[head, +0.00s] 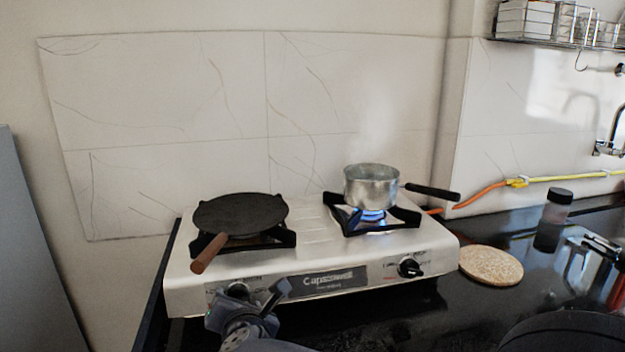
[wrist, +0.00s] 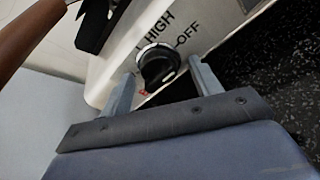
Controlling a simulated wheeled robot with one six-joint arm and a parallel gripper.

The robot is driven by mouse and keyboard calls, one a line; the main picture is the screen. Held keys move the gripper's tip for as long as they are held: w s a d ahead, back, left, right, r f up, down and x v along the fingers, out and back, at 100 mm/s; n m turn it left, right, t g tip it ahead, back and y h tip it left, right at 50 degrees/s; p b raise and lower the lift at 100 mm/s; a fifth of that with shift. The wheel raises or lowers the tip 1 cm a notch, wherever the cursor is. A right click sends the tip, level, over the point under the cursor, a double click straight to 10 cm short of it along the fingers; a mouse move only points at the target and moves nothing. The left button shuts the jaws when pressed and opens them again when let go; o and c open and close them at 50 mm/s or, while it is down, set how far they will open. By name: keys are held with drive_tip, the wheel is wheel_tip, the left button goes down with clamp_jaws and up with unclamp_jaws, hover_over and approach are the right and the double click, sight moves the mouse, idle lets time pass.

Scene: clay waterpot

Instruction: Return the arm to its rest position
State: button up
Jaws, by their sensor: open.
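My gripper (head: 250,300) is at the front left of the steel gas stove (head: 310,279), by its left knob (head: 237,289). In the wrist view my gripper (wrist: 160,75) is open, and the black knob (wrist: 157,65) shows between its two fingers. I cannot tell whether the fingers touch the knob. HIGH and OFF are printed beside it. A metal saucepan (head: 371,188) with a black handle stands on the right burner over a blue flame (head: 372,215), with faint steam above it.
A dark flat pan (head: 240,214) sits on the left burner, its wooden handle (head: 208,253) jutting forward above my gripper. The right knob (head: 410,267) is on the stove front. A round cork mat (head: 490,265) and a jar (head: 558,205) are on the black counter. A tiled wall stands behind.

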drive_tip(key=shift+r+n+h+p, duration=0.15)
drive_tip(key=shift+n+p, duration=0.75)
drive_tip(key=shift+p, duration=0.8)
drive_tip(key=shift+r+n+h+p, duration=0.15)
drive_tip(key=shift+n+p, duration=0.75)
drive_tip(key=shift+p, duration=0.75)
drive_tip(key=n+p, duration=0.1)
drive_tip(key=p, duration=0.1)
drive_tip(key=shift+f+h+p, duration=0.15)
drive_tip(key=shift+h+p, duration=0.15)
drive_tip(key=shift+f+n, duration=0.15)
drive_tip(key=shift+n, duration=0.15)
drive_tip(key=shift+d+p, duration=0.1)
drive_tip(key=shift+p, duration=0.2)
